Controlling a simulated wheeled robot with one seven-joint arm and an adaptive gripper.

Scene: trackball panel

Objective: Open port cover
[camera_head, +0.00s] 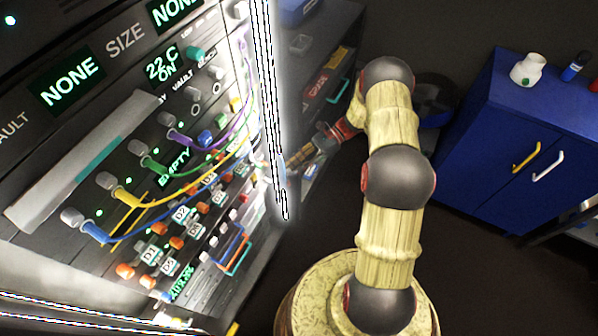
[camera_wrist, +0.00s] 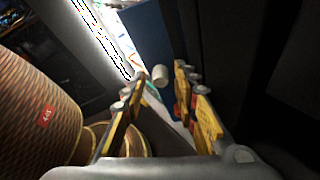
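The control panel (camera_head: 130,150) fills the left of the head view, with green displays, knobs, cables and labelled buttons. I cannot tell for sure which part is the port cover. A pale flat bar with a teal strip (camera_head: 85,165) lies across the panel. My gripper (camera_head: 292,160) is at the panel's right edge, partly behind a bright white strip.
A glowing white vertical strip (camera_head: 268,100) stands along the panel's right edge, close to my gripper. Coloured cables (camera_head: 185,165) loop out from the panel. A blue cabinet (camera_head: 520,150) with small items on top stands at the right. Dark floor lies between.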

